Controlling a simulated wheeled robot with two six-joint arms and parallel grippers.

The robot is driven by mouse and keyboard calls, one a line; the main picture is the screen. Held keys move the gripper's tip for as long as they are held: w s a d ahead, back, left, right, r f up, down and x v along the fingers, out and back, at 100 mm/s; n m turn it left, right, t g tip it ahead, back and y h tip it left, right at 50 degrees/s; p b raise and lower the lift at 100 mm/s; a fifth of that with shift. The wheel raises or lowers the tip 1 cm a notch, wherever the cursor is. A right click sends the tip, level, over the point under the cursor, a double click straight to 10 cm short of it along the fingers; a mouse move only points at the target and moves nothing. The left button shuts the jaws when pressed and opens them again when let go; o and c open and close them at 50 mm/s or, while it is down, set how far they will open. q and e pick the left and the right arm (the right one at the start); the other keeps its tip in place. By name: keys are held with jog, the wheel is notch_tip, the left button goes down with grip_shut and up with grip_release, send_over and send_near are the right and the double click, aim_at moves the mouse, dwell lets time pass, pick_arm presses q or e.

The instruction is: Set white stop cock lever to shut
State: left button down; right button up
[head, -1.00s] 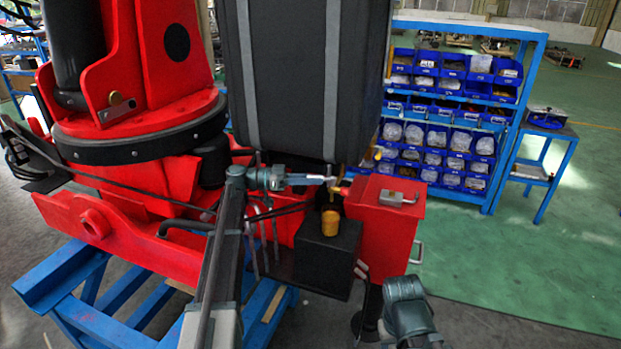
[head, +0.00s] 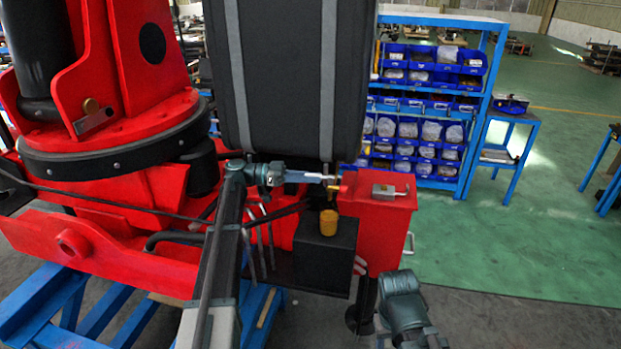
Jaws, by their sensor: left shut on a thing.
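My left gripper (head: 325,179) reaches in from the left below the black ribbed block. It is shut at the brass stop cock fitting (head: 333,193), which stands above a yellow cup-like part (head: 328,222) on a black box. The white lever is too small and too covered by the fingers to make out, so its angle cannot be told. The fingers appear to be closed on it. Part of my right arm shows at the bottom right, but its fingertips are not visible.
The black ribbed block (head: 288,80) hangs close above my left gripper. A red box (head: 377,232) with a grey latch (head: 386,191) stands just right of the fitting. A blue bin rack (head: 440,100) is behind. Green floor (head: 530,240) is open at the right.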

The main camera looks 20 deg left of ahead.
pick_arm(q)
jog(key=c, duration=0.7)
grip_release()
jog(key=shift+c, duration=0.2)
jog(key=s+a, duration=0.2)
jog(key=a, duration=1.1)
jog(key=shift+a, duration=0.3)
jog(key=shift+s, duration=0.1)
